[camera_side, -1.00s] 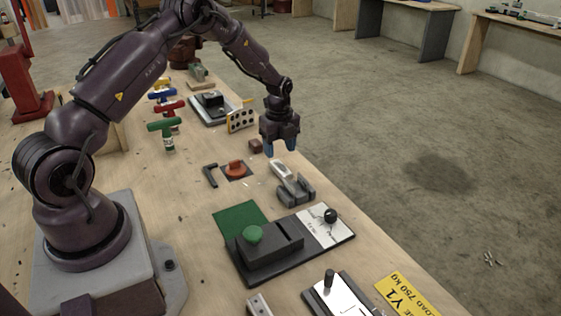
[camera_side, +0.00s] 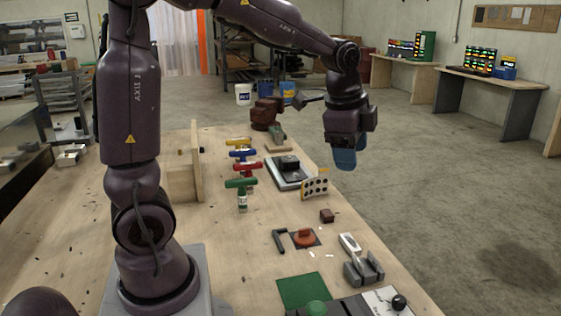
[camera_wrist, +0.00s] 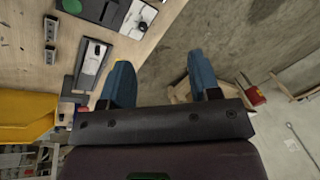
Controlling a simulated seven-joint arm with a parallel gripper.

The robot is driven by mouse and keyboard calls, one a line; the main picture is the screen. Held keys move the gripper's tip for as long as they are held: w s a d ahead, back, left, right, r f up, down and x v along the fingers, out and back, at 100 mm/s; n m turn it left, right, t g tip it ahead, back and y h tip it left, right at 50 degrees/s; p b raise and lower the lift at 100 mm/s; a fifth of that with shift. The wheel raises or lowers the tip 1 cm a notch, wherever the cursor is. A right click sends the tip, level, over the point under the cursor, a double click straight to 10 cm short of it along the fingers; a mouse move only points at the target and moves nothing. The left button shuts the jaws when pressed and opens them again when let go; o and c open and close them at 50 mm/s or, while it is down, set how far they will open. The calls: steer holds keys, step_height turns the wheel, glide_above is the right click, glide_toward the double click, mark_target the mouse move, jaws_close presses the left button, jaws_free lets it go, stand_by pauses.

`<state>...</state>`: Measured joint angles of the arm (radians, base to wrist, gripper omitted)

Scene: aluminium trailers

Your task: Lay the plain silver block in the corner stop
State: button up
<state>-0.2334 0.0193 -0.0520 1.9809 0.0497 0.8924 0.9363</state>
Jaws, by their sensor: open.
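A silver block (camera_side: 349,243) lies on the wooden table, close to a dark grey notched fixture (camera_side: 363,269); I cannot tell whether they touch. A black L-shaped piece (camera_side: 280,241) lies flat to the left, beside an orange button; it has a corner shape, but I cannot tell for sure which piece is the corner stop. My gripper (camera_side: 343,158) is high above the table, behind the block and far from it. In the wrist view my blue fingers (camera_wrist: 160,80) are apart with nothing between them. I cannot make out the silver block there.
The orange button (camera_side: 304,238) stands between the L-shaped piece and the block. A small brown cube (camera_side: 327,215) and a yellow plate with holes (camera_side: 315,188) are behind. A green square (camera_side: 303,290) and a panel with a black knob (camera_side: 398,302) are in front.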

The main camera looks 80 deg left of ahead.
steer(key=s+d+r+n+t, duration=0.1)
steer(key=s+d+r+n, duration=0.2)
steer(key=s, duration=0.3)
steer(key=shift+s+d+n+t, duration=0.3)
steer(key=shift+s+d, duration=0.1)
steer(key=shift+d, duration=0.05)
steer(key=s+d+n, duration=0.1)
steer(key=s, duration=0.1)
steer(key=s+d+n+t, duration=0.1)
steer(key=s+n, duration=0.1)
steer(key=s, duration=0.1)
steer(key=s+d+n+h, duration=0.1)
steer(key=s+n, duration=0.1)
steer(key=s, duration=0.1)
steer(key=shift+s, duration=0.1)
steer(key=shift+o, duration=0.4)
steer(key=shift+s+d+f, duration=0.1)
steer(key=shift+s+f, duration=0.1)
steer(key=shift+s, duration=0.1)
